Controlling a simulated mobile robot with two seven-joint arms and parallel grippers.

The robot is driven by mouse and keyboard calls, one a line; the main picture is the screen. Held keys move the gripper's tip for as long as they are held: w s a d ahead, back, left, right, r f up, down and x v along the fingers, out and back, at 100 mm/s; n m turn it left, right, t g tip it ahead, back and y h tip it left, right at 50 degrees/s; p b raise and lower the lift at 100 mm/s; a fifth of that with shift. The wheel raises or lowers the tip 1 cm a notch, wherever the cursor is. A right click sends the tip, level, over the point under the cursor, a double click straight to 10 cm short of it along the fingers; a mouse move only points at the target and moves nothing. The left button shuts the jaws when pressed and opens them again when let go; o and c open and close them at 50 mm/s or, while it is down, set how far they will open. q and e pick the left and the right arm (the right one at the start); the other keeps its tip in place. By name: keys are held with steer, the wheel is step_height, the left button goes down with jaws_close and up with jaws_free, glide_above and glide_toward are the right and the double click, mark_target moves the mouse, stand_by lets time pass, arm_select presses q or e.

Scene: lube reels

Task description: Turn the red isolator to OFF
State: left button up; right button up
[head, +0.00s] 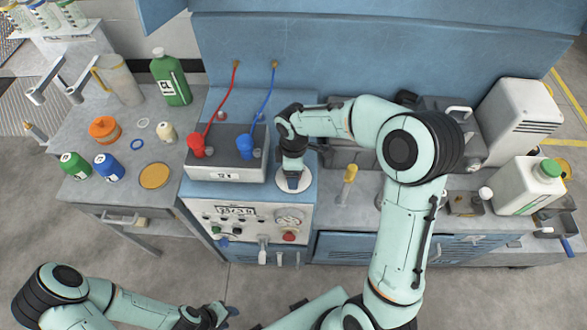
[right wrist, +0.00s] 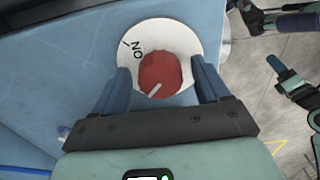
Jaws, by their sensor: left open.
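The red isolator knob (right wrist: 160,72) sits on a round white plate (right wrist: 188,40) marked ON at its upper left. A pale line on the knob points to the lower left, away from the ON mark. My right gripper (right wrist: 162,78) is open, one blue finger on each side of the knob, with a narrow gap showing on both sides. In the head view the right gripper (head: 292,182) points down over the white plate (head: 290,216) and hides the knob. My left gripper (head: 224,312) is open and empty at the bottom, well away from the isolator.
A grey box with a red connector (head: 197,146) and a blue connector (head: 245,146) stands left of the isolator. A red button (head: 289,236) is on the front panel. A yellow-handled tool (head: 349,176) is to the right. Bottles crowd the left bench.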

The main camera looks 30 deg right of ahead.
arm_select(q)
steer(key=shift+w+r+p, duration=0.6)
steer(key=shift+w+r, duration=0.2)
arm_select(e)
step_height(320, 180, up, 13)
steer(key=shift+r, duration=0.2)
